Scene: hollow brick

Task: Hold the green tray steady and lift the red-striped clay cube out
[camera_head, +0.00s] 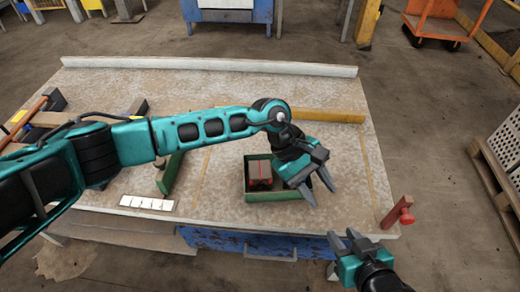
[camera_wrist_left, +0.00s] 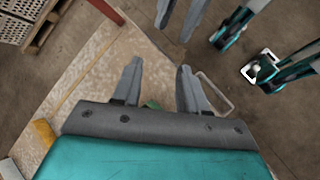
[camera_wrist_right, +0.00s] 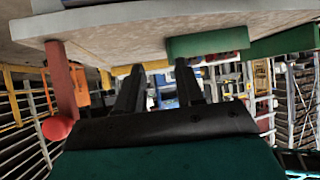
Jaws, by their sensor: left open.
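The green tray (camera_head: 272,197) sits near the front edge of the table. The red-striped clay cube (camera_head: 260,173), dark with red on it, is inside the tray towards its left. My left gripper (camera_head: 320,196) is open and empty, just right of the tray, and its wrist covers the tray's right part. In the left wrist view, its fingers (camera_wrist_left: 160,68) are apart, with a sliver of green between them. My right gripper (camera_head: 344,236) is open and empty beyond the table's front edge, lower right of the tray. The right wrist view shows the tray's green wall (camera_wrist_right: 207,42) beyond its spread fingers (camera_wrist_right: 158,75).
A red clamp-like piece (camera_head: 398,212) stands at the table's front right corner. A green bar (camera_head: 169,174) and a white marked strip (camera_head: 147,203) lie left of the tray. A yellow bar (camera_head: 335,116) lies behind. The table's right side is mostly clear.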

